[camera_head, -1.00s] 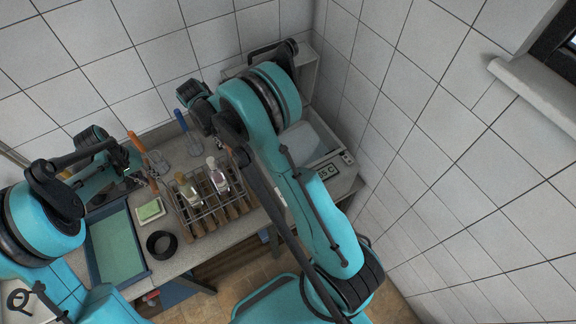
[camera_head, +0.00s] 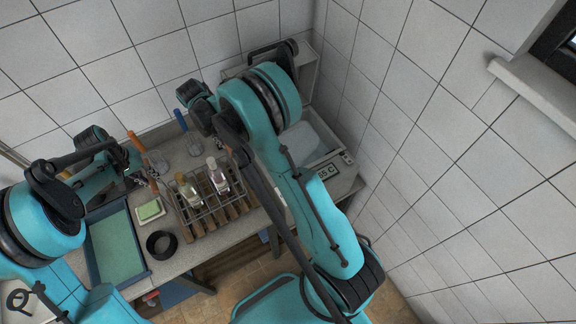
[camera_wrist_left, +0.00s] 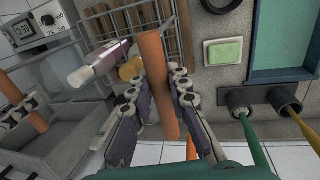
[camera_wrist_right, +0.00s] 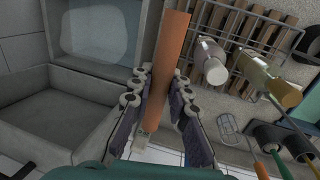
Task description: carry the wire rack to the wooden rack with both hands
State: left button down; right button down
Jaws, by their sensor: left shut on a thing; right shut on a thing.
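The wire rack (camera_head: 204,211) holds two bottles, a yellowish one (camera_head: 188,190) and a clear one (camera_head: 218,178). It is over the wooden rack (camera_head: 236,211), whose brown slats show below the wires; I cannot tell whether they touch. My left gripper (camera_wrist_left: 160,88) is shut on an orange-brown handle (camera_wrist_left: 152,52) at one end of the wire rack. My right gripper (camera_wrist_right: 162,88) is shut on the matching handle (camera_wrist_right: 170,45) at the other end. In the head view my right arm hides the right gripper and that end of the rack.
A blue tray with a green bottom (camera_head: 117,247) lies left on the bench. A green sponge in a dish (camera_head: 150,210) and a black ring (camera_head: 162,244) lie between it and the racks. A grey basin unit with a display (camera_head: 328,172) is at the right.

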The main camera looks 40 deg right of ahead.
pick_arm(q)
jog(key=c, duration=1.4)
grip_release()
jog(key=shift+o, duration=0.2)
pick_arm(e)
jog(key=c, duration=1.4)
grip_release()
pick_arm(q)
jog(key=shift+s, duration=0.1)
pick_arm(e)
jog(key=shift+o, duration=0.2)
jog(key=shift+s, duration=0.1)
pick_arm(q)
jog(key=shift+r, duration=0.15)
pick_arm(e)
jog(key=shift+r, duration=0.1)
jog(key=shift+r+p, duration=1.3)
jog(key=shift+p, duration=0.05)
pick_arm(q)
notch_tip(320, 180, up, 7)
jog(key=a, duration=0.1)
jog(key=shift+a+f, duration=0.2)
jog(key=shift+a, duration=0.1)
